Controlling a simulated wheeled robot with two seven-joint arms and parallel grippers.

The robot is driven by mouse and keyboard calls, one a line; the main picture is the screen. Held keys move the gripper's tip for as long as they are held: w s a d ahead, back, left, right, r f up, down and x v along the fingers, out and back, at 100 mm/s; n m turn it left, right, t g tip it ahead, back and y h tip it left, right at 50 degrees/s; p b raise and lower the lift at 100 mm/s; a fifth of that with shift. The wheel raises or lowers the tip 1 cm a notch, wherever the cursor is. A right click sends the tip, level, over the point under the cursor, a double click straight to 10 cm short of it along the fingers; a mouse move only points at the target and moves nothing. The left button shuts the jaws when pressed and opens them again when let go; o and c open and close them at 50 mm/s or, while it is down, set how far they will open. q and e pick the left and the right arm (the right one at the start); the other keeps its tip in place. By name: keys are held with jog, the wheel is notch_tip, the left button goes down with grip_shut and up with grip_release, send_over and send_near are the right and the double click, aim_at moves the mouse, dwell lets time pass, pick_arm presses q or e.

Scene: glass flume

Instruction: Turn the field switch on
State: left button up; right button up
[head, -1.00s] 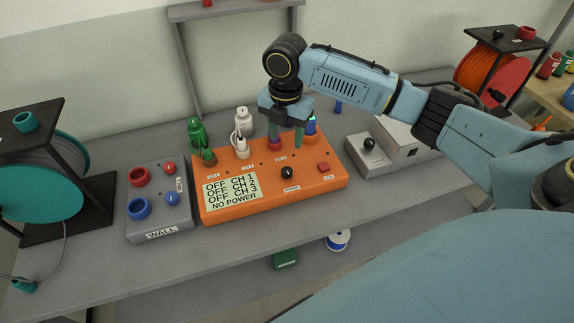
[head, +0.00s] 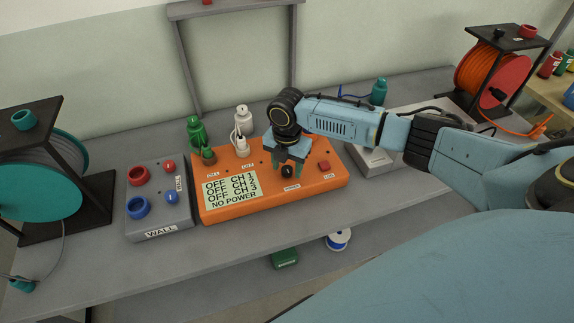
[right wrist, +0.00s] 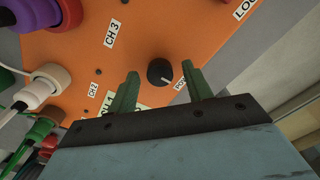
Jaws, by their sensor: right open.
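The orange box (head: 260,199) on the bench has a display reading OFF for its three channels and NO POWER. A black knob (head: 288,172) sits on its front face. In the right wrist view the black knob (right wrist: 160,71) has a white pointer mark, and its label is partly hidden. My right gripper (head: 289,164) is open, its green fingers close above the knob. In the right wrist view my right gripper (right wrist: 161,82) has one finger on each side of the knob; contact cannot be told. No readable label says "field". My left gripper is not in view.
A red button (head: 324,166) is right of the knob. Green and white plugs (head: 241,145) stand at the box's back left. The grey WALL box (head: 158,216) is to the left. A grey box (head: 366,160) at right is partly behind my arm.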

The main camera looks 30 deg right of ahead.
jog(key=c, duration=1)
